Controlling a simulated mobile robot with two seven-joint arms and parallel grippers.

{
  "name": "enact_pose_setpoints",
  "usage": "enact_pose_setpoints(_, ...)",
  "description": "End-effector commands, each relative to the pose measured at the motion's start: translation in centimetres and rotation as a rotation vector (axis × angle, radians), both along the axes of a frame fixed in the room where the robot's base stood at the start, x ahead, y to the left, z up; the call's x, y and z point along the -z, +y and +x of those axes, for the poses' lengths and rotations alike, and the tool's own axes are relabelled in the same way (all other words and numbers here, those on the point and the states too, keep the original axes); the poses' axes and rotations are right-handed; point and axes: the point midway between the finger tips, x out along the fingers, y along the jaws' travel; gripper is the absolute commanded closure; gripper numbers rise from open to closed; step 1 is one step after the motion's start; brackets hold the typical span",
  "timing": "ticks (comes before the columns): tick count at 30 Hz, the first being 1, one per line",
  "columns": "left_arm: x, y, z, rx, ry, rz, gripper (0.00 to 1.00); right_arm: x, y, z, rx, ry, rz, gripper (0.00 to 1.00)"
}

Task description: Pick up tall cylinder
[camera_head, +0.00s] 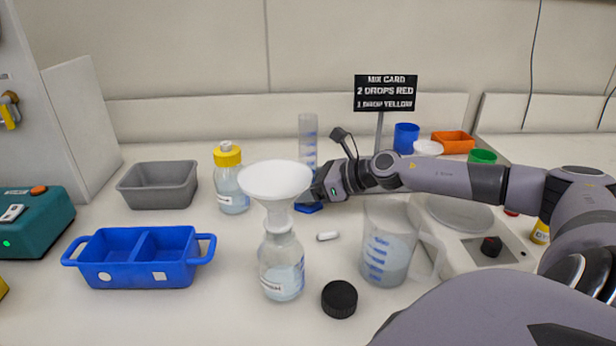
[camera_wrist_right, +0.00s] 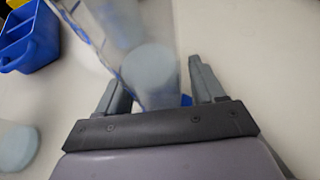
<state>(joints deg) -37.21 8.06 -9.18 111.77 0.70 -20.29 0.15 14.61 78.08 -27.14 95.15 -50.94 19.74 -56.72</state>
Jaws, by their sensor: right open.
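The tall cylinder (camera_head: 308,136) is clear with blue graduation marks and a blue foot (camera_head: 309,208). It stands upright on the table behind the white funnel. My right gripper (camera_head: 316,186) reaches it from the right at its lower part. In the right wrist view, the fingers of my right gripper (camera_wrist_right: 156,82) are spread apart, with the clear cylinder (camera_wrist_right: 140,70) between them. The gripper is open and not closed on it. The funnel partly hides the fingertips in the head view. My left gripper is not in view.
A funnel (camera_head: 275,180) sits on a bottle (camera_head: 281,268) in front of the cylinder. A yellow-capped bottle (camera_head: 231,182) stands left of it. A clear jug (camera_head: 386,245), a white stir bar (camera_head: 327,236) and a black cap (camera_head: 339,298) are near. A blue bin (camera_head: 137,270) lies left.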

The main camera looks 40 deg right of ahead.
Motion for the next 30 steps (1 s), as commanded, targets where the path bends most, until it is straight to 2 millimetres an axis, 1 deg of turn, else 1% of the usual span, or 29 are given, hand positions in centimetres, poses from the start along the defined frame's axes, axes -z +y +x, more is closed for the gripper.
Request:
enact_pose_setpoints(1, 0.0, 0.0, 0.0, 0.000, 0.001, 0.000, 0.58, 0.0, 0.0, 0.0, 0.000, 0.000, 0.000, 0.32)
enact_pose_setpoints(2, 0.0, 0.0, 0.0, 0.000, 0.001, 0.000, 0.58, 0.0, 0.0, 0.0, 0.000, 0.000, 0.000, 0.42)
enact_pose_setpoints(3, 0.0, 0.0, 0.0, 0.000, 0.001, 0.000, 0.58, 0.0, 0.0, 0.0, 0.000, 0.000, 0.000, 0.55)
enact_pose_setpoints(5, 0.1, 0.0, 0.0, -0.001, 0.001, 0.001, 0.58, 0.0, 0.0, 0.0, 0.000, 0.000, 0.000, 0.74)
enact_pose_setpoints(6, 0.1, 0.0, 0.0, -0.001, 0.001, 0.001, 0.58, 0.0, 0.0, 0.0, 0.000, 0.000, 0.000, 0.87)
enact_pose_setpoints(7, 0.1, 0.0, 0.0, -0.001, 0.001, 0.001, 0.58, 0.0, 0.0, 0.0, 0.000, 0.000, 0.000, 0.92)
enact_pose_setpoints(16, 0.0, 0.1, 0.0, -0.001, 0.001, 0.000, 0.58, -0.2, 0.0, 0.0, 0.001, -0.001, -0.001, 0.92)
enact_pose_setpoints(20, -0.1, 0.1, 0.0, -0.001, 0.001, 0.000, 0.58, -1.0, -0.1, 0.0, 0.000, -0.002, -0.002, 0.92)
enact_pose_setpoints(22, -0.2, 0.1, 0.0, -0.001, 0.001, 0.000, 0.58, -1.8, -0.1, 0.0, -0.001, -0.003, -0.004, 0.92)
enact_pose_setpoints(25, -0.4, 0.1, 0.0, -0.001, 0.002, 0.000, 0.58, -3.6, -0.1, 0.0, 0.000, -0.004, -0.005, 0.92)
enact_pose_setpoints(29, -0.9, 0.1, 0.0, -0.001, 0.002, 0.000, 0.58, -7.0, -0.1, 0.0, -0.001, -0.008, -0.004, 0.92)
enact_pose_setpoints(30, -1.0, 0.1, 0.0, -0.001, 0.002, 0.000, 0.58, -8.3, -0.1, 0.0, 0.000, -0.009, -0.005, 0.92)
